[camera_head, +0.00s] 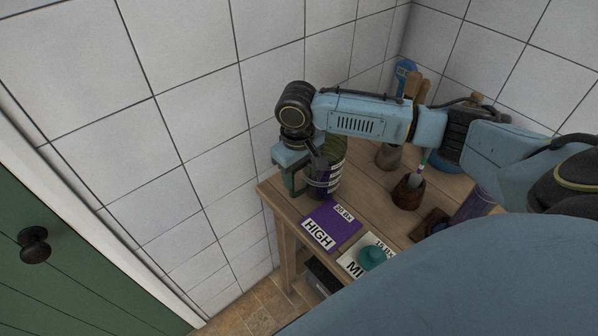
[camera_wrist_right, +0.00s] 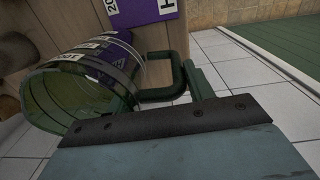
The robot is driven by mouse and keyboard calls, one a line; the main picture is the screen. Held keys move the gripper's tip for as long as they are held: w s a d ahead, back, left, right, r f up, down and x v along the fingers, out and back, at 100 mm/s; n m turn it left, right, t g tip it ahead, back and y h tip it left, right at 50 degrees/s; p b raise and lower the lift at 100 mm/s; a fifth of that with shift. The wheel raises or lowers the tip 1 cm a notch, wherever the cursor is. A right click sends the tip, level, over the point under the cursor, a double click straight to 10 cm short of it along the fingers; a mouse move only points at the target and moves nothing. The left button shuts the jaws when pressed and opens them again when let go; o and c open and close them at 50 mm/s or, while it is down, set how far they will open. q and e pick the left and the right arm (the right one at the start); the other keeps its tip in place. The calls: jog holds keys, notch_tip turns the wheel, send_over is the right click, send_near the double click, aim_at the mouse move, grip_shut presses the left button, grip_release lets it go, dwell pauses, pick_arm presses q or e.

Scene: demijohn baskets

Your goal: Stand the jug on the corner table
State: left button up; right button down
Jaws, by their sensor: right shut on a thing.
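The jug (camera_head: 333,157) is green glass with a purple and white label and a dark green handle. My right gripper (camera_head: 291,172) is shut on the handle, on the jug's left side in the head view. The wrist view shows the jug's open rim and glass wall (camera_wrist_right: 75,92) and its handle (camera_wrist_right: 165,82). The jug is at the left end of the wooden corner table (camera_head: 286,205), beside the purple HIGH card (camera_head: 331,226). I cannot tell whether its base touches the table. My left gripper is not in view.
A brown pot (camera_head: 407,193), a grey crock (camera_head: 388,156) and a purple cylinder (camera_head: 473,205) stand farther right. Tiled walls close in behind; a green door (camera_head: 80,270) is at left.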

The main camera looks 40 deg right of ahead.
jog(key=shift+w+f, duration=0.1)
jog(key=shift+f, duration=0.2)
jog(key=c, duration=0.6)
grip_release()
jog(key=shift+f, duration=0.1)
jog(key=r, duration=1.2)
jog(key=shift+a+r, duration=0.2)
jog(key=shift+r, duration=0.1)
